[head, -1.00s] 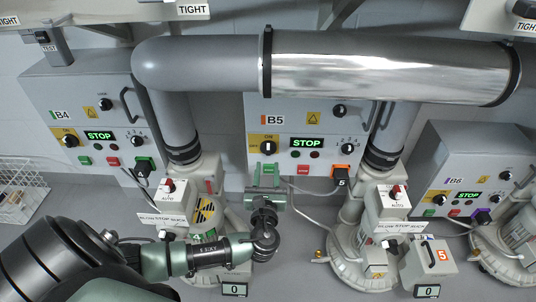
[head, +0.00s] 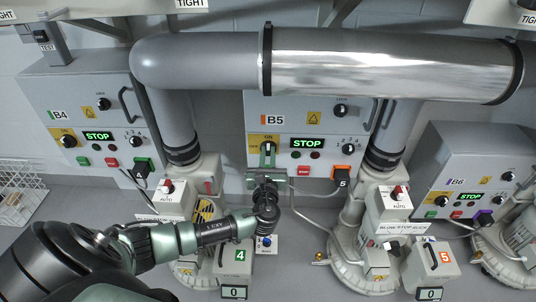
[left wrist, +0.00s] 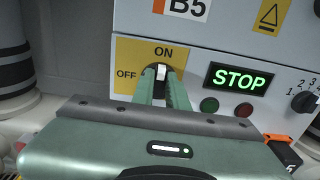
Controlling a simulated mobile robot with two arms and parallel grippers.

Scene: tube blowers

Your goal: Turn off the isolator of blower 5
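Blower 5's control box (head: 350,105) carries the label B5 and a lit green STOP display (head: 307,143). At its left, on a yellow ON/OFF plate (left wrist: 125,52), is the isolator knob (left wrist: 161,72). Its pale handle stands upright, pointing at ON. My left gripper (head: 268,154) is at this knob, reaching up from below. In the left wrist view its two green fingers (left wrist: 162,88) stand close on either side of the handle, with little gap visible. The fingers hide the lower part of the knob. My right gripper is not in view.
A green button (head: 268,169) and red button (head: 303,169) sit just below the isolator, close to my gripper. The B4 box (head: 80,95) is at left, the B6 box (head: 475,155) at right. A large pipe (head: 390,65) crosses above the B5 box.

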